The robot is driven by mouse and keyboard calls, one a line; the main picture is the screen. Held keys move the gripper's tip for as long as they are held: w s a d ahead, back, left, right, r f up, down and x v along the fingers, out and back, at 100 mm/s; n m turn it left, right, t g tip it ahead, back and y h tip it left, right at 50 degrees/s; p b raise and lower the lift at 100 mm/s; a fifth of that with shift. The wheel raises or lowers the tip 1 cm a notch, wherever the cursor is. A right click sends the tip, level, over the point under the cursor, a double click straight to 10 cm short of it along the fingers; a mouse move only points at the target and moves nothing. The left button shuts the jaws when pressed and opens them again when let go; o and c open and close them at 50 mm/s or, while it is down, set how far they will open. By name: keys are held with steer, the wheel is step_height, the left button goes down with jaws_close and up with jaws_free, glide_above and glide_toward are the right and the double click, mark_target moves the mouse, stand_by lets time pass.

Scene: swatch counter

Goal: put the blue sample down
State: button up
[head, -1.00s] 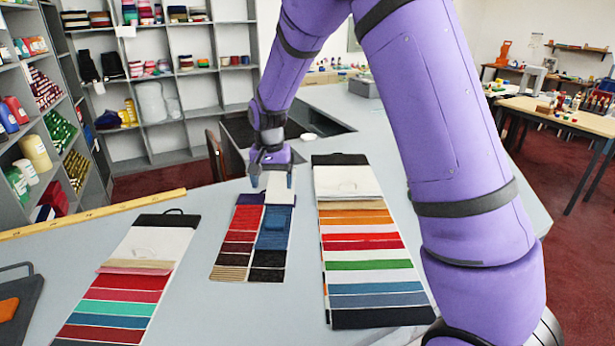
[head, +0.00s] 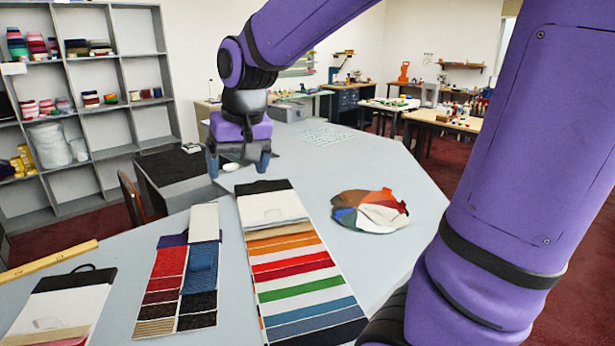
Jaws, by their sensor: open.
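A blue sample (head: 202,257) lies in the right column of a small two-column swatch card (head: 162,278) on the counter. Dark blue and black swatches sit below it and a white piece (head: 204,222) above it. My gripper (head: 238,169) is open, with its fingers pointing down, beyond the top of the larger striped card (head: 265,207). I see no sample between its fingers. A small white round object (head: 230,167) shows between the fingers; it seems to lie on the counter behind them.
A fan of coloured pieces (head: 370,212), some blue, lies right of the striped card. Another card (head: 62,301) and a yellow ruler (head: 48,262) are at the left. The grey counter (head: 330,165) is mostly clear at the back right. Shelves (head: 100,105) stand behind at left.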

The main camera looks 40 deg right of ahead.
steer(key=s+d+r+n+t, duration=0.1)
steer(key=s+r+n+t, duration=0.1)
steer(key=s, duration=1.4)
steer(key=shift+s+d+r+n+h, duration=0.15)
steer(key=shift+s+d+n+h, duration=0.15)
steer(key=shift+s+d, duration=0.1)
